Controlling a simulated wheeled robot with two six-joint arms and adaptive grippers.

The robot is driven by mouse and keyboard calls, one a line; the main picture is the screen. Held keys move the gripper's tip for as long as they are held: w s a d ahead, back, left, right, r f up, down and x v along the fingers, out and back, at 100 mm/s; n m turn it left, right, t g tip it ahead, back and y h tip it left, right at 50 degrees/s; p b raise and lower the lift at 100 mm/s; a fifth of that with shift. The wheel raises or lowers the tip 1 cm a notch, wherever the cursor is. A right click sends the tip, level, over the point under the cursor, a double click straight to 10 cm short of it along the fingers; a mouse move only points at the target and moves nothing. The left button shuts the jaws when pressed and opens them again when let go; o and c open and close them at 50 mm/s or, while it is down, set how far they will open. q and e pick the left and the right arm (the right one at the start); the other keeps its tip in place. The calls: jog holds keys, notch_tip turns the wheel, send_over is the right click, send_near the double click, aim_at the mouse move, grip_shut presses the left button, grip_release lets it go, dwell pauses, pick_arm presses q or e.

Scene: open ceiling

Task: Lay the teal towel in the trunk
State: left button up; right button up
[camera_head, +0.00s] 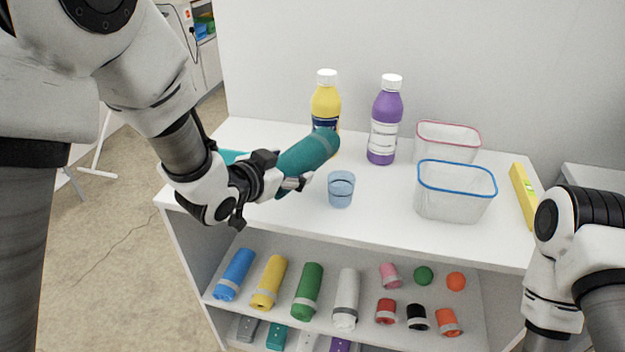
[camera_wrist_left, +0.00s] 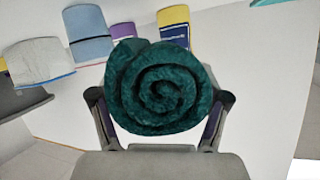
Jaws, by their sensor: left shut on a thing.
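The teal towel (camera_head: 308,151) is rolled up. It is held over the white table top, between the yellow bottle and the blue cup in the head view. My left gripper (camera_head: 288,184) is shut on it. In the left wrist view the end of the towel roll (camera_wrist_left: 160,88) shows as a spiral between the two fingers of the left gripper (camera_wrist_left: 160,100). My right arm shows at the right edge of the head view, but its gripper is out of frame. No trunk can be made out in either view.
On the table (camera_head: 375,222) stand a yellow bottle (camera_head: 325,104), a purple bottle (camera_head: 385,120), a blue cup (camera_head: 341,190), two clear containers (camera_head: 455,192) and a yellow level (camera_head: 524,196). A flat teal thing (camera_head: 232,156) lies at left. Shelves below hold several rolls (camera_head: 308,290).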

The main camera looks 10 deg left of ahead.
pick_arm(q)
jog(key=f, duration=0.4)
jog(key=shift+w+d+f+b, duration=0.15)
jog(key=shift+w+f+b, duration=0.1)
jog(key=shift+f+b, duration=0.15)
jog(key=shift+f, duration=0.25)
jog(key=shift+r, duration=0.1)
jog(key=o, duration=1.2)
jog(key=shift+r, duration=0.1)
